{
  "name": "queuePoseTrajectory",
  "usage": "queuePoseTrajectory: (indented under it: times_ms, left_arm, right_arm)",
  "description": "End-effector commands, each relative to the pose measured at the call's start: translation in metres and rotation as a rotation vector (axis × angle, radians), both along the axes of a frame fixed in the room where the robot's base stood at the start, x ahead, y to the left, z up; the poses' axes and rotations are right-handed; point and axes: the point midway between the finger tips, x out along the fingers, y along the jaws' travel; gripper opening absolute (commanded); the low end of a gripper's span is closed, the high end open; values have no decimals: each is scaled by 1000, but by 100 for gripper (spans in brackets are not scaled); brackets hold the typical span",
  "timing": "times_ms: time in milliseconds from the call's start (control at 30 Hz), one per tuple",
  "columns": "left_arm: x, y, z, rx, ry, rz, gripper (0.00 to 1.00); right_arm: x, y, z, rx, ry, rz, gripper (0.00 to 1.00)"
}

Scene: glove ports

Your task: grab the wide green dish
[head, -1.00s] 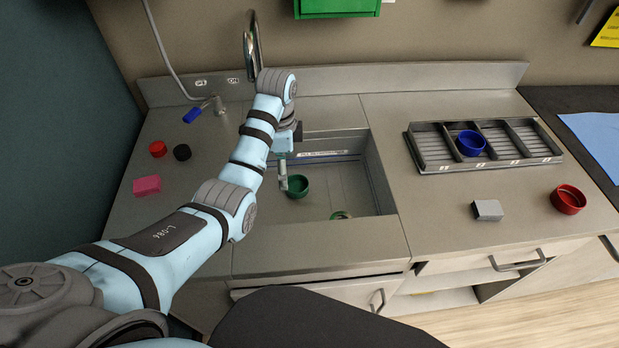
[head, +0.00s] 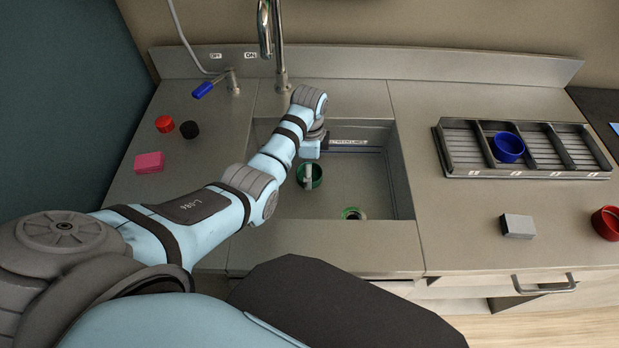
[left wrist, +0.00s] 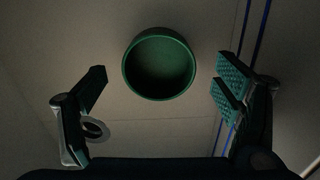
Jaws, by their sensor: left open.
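The wide green dish (head: 315,176) is in the sink basin, partly hidden behind my left gripper in the head view. In the left wrist view the round green dish (left wrist: 159,64) lies ahead of the fingertips, between the lines of the two jaws and apart from both. My left gripper (head: 307,180) reaches down into the basin; its jaws (left wrist: 158,85) are open and empty. My right gripper is not in view.
The sink basin (head: 385,195) has steep walls, with a drain (head: 353,214) on its floor. A faucet (head: 279,50) stands behind it. To the right are a slotted rack (head: 465,150) with a blue dish (head: 508,147), a grey block (head: 517,226) and a red dish (head: 608,222).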

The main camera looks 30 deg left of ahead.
Motion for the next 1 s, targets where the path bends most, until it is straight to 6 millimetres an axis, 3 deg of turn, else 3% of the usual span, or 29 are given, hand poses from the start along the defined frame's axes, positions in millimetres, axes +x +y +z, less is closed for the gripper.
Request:
queuePoseTrajectory:
  times_ms: [100, 300, 567, 867, 1000]
  left_arm:
    - [-1, 1, -20, 0, 1, 1, 83]
    - [0, 1, -20, 0, -1, 1, 83]
    - [0, 1, -19, 0, 0, 2, 44]
    - [0, 1, -17, 0, -1, 2, 44]
    - [0, 1, 6, 0, -3, 2, 44]
  right_arm:
    - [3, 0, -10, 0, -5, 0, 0]
    - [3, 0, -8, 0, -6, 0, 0]
    - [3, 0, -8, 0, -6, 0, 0]
    - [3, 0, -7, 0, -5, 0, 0]
    - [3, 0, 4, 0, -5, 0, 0]
